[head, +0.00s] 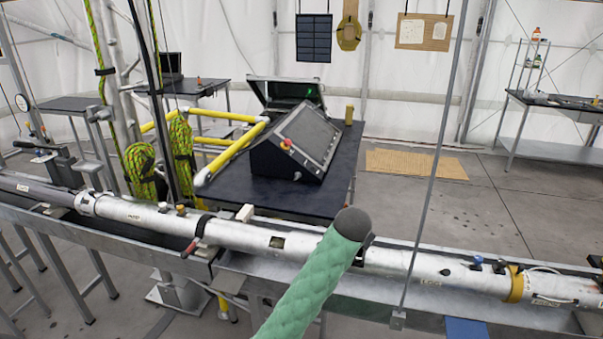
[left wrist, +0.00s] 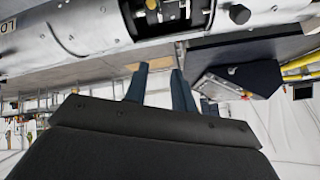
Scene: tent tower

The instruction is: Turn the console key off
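The dark console (head: 268,160) with a sloped grey panel stands on a black table in the head view. A small red knob (head: 287,144) with a bit of yellow shows on its near side; whether this is the key, and how it is turned, is too small to tell. In the left wrist view the scene looks upside down, and what appears to be the console (left wrist: 252,78) is at the right. My left gripper (left wrist: 159,68) shows there with its dark blue fingers apart and nothing visible between them. It is apart from the console. My right gripper is in neither view.
A long silvery pipe (head: 235,232) on a metal rail crosses in front of the console's table (head: 335,190). A green textured rod (head: 300,290) with a dark round end rises in the foreground. Yellow bars (head: 232,150) and rope coils (head: 140,165) stand left of the console.

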